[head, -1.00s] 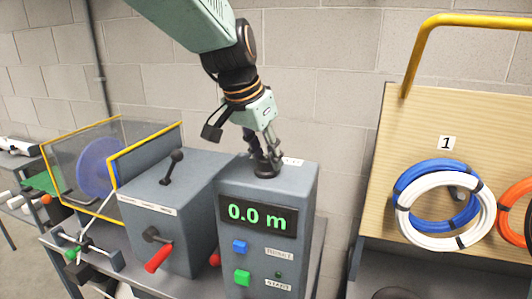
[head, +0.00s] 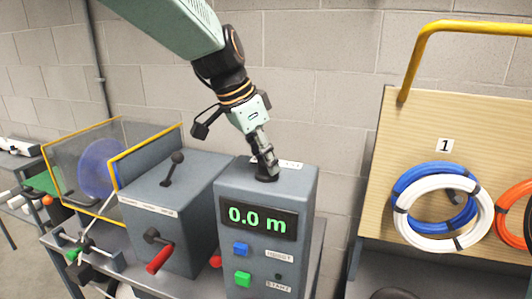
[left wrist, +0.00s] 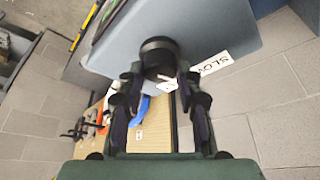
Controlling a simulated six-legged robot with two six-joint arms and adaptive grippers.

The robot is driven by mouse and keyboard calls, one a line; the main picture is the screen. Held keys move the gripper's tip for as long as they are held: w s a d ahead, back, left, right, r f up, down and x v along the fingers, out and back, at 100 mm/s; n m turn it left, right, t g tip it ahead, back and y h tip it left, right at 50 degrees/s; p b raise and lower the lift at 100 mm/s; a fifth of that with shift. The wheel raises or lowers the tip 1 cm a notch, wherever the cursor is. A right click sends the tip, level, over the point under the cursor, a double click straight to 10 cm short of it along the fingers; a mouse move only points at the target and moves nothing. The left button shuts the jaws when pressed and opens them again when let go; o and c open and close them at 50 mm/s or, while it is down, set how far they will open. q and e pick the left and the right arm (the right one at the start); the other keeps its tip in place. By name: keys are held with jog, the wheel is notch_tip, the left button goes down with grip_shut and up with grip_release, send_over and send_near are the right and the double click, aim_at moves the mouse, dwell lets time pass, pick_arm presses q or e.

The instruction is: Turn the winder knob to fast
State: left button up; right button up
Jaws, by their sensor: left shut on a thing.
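The black winder knob (head: 266,178) stands on top of the grey control box (head: 231,190), whose display reads 0.0 m. My left gripper (head: 265,168) comes down on it from above and is shut on it. In the left wrist view, the dark round knob (left wrist: 158,54) sits between the two fingers, with a white pointer mark (left wrist: 167,82) on it. A white label (left wrist: 212,63) reading SLOW lies beside it on the box top. The other label is mostly hidden behind the fingers in the head view. My right gripper is not in view.
Blue (head: 241,249) and green (head: 243,279) buttons are on the box front. A second grey box with a black lever (head: 173,168) and a red-handled crank (head: 160,258) stands to the left. A wooden board (head: 397,145) with cable coils is at right.

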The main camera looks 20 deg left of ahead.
pick_arm(q)
jog(key=m+g+p, duration=0.1)
jog(key=m, duration=0.2)
jog(key=shift+a+r+m+h+p, duration=0.1)
jog(key=shift+r+m+h+p, duration=0.05)
jog(key=shift+m+h+p, duration=0.25)
jog(key=m+g+p, duration=0.1)
jog(key=m+p, duration=0.1)
jog(key=m, duration=0.2)
jog(key=shift+w+g, duration=0.15)
jog(key=shift+g, duration=0.25)
jog(key=shift+w+m+g+p, duration=0.15)
jog(key=shift+m+g+p, duration=0.55)
jog(key=shift+m, duration=1.3)
jog(key=o, duration=1.1)
jog(key=shift+a, duration=0.2)
jog(key=shift+o, duration=0.2)
jog(key=shift+d, duration=0.1)
